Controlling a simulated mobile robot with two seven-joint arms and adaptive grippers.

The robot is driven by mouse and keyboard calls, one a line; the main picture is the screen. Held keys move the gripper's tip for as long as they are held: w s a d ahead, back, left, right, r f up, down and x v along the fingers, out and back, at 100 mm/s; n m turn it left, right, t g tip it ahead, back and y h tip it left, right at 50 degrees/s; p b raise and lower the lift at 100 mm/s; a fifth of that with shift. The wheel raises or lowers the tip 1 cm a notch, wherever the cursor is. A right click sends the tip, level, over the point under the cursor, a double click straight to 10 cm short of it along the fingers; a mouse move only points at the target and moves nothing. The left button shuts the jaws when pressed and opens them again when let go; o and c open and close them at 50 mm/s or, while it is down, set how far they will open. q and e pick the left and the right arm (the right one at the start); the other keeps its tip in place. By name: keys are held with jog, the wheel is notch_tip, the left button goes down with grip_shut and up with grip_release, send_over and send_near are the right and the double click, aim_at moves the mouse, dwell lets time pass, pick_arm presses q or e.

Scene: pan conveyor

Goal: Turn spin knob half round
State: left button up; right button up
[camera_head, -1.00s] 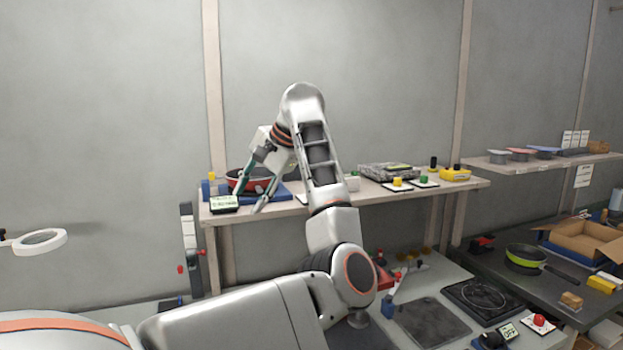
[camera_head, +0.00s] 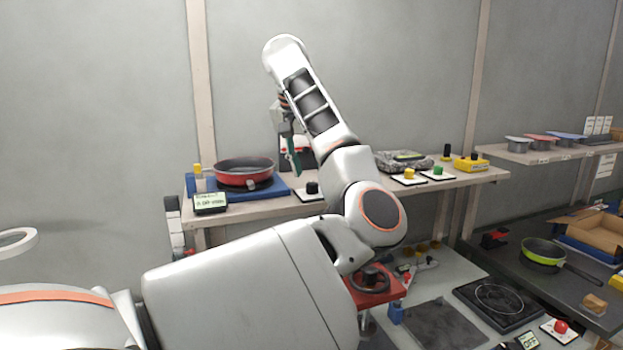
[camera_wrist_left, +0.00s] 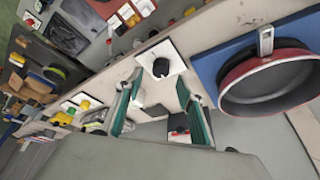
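A black knob (camera_head: 312,188) stands on a white plate on the shelf, right of the red pan; I take it to be the spin knob. In the left wrist view the knob (camera_wrist_left: 160,67) lies ahead of the fingers, toward the gap between them. My left gripper (camera_head: 294,168) is above and a little left of the knob, pointing down, apart from it. In the left wrist view the gripper (camera_wrist_left: 162,108) has its two green-padded fingers spread with nothing between them. My right gripper is not in view.
A red pan (camera_head: 245,172) sits on a blue base (camera_head: 276,187), close left of the knob. A small display (camera_head: 210,202) stands at the shelf's front left. Yellow (camera_head: 409,174) and green (camera_head: 437,171) knobs on white plates are farther right. A red and white box (camera_head: 298,150) stands behind.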

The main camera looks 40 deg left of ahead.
aim_at(312, 183)
pick_arm(q)
jog(key=shift+x, duration=1.9)
grip_shut()
